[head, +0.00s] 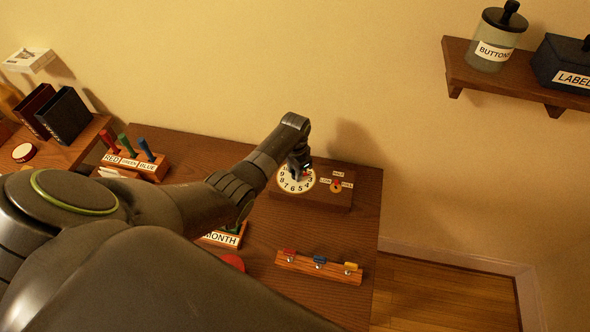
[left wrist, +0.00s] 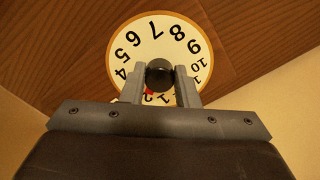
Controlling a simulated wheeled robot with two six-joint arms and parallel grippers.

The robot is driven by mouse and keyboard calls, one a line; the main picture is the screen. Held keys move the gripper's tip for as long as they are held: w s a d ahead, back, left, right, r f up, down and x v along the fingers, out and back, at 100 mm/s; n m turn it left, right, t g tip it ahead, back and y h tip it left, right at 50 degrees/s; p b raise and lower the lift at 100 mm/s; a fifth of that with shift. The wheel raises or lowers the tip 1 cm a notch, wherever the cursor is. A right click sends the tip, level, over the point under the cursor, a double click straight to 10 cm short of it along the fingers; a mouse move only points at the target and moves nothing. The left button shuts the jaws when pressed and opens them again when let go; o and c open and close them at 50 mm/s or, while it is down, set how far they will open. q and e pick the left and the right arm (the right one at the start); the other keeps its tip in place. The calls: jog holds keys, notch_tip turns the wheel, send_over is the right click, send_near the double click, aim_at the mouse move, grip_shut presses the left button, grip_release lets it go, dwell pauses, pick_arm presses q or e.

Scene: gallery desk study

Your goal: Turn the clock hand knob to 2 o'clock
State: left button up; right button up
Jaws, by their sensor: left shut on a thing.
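The white clock face (head: 297,186) with black numbers is on a brown wooden box (head: 312,203) on the desk. In the left wrist view the clock face (left wrist: 180,50) appears upside down. A round black knob (left wrist: 160,73) stands at its centre, between the two fingers of my left gripper (left wrist: 160,88). The gripper is shut on the knob. A red pointer tip (left wrist: 149,91) shows just below the knob, by the 2; the left finger hides the area around the 3. In the head view my left gripper (head: 299,172) covers the upper part of the face. My right gripper is not visible.
A small dial (head: 336,186) with labels sits right of the clock on the same box. A wooden strip with coloured clips (head: 318,267) lies in front. A rack of coloured pegs (head: 137,164) stands left. A wall shelf (head: 470,80) holds a jar and a box.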

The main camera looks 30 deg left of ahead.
pick_arm(q)
jog(key=shift+w+r, duration=0.1)
jog(key=o, duration=1)
jog(key=shift+c, duration=0.2)
notch_tip(320, 180, up, 17)
jog(key=shift+r+b, duration=0.15)
jog(key=shift+b, duration=0.25)
